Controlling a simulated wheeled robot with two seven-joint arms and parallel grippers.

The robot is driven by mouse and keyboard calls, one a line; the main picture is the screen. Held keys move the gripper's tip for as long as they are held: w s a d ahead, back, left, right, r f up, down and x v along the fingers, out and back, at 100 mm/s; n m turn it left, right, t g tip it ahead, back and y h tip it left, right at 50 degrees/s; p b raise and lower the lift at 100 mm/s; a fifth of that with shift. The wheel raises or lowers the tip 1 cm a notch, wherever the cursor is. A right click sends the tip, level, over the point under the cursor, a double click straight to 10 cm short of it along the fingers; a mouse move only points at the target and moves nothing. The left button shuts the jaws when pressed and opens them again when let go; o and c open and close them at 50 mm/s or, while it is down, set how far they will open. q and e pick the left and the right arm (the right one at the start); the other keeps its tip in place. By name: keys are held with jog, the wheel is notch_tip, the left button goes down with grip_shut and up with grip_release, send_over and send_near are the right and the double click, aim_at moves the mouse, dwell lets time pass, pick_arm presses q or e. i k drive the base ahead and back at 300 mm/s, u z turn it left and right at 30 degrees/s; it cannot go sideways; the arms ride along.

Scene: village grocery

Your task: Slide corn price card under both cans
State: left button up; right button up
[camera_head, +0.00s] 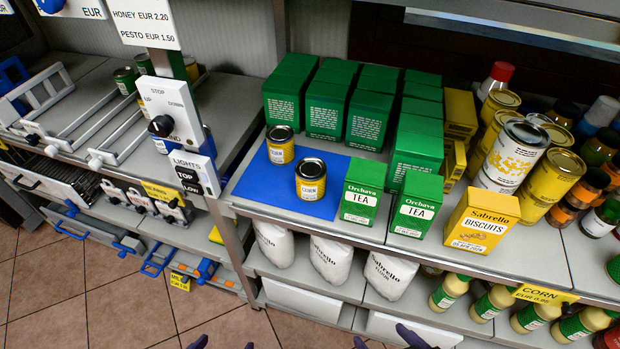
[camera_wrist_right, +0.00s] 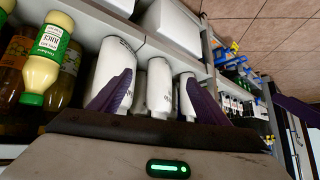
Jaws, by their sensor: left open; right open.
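A yellow corn price card (camera_head: 543,294) sits on the shelf's front edge at the lower right in the head view. Two yellow corn cans with dark lids stand upright on a blue mat (camera_head: 245,190): the rear can (camera_head: 281,145) and the front can (camera_head: 310,178), apart from each other. My left gripper (camera_head: 222,346) shows only its fingertips at the bottom edge, open and empty. My right gripper (camera_head: 384,341) is also at the bottom edge, right of it, open; its purple fingers show in the right wrist view (camera_wrist_right: 158,100) with white bags beyond them. Neither gripper touches card or cans.
Green tea boxes (camera_head: 361,199) stand behind and right of the mat. A yellow biscuits box (camera_head: 481,221) and larger cans (camera_head: 512,155) stand further right. A white switch panel (camera_head: 170,115) on a post stands at left.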

aim_at(527, 292)
jog(key=z, duration=1.3)
jog(key=k, duration=0.4)
jog(key=z, duration=0.9)
jog(key=i, duration=0.35)
jog(key=u, duration=0.3)
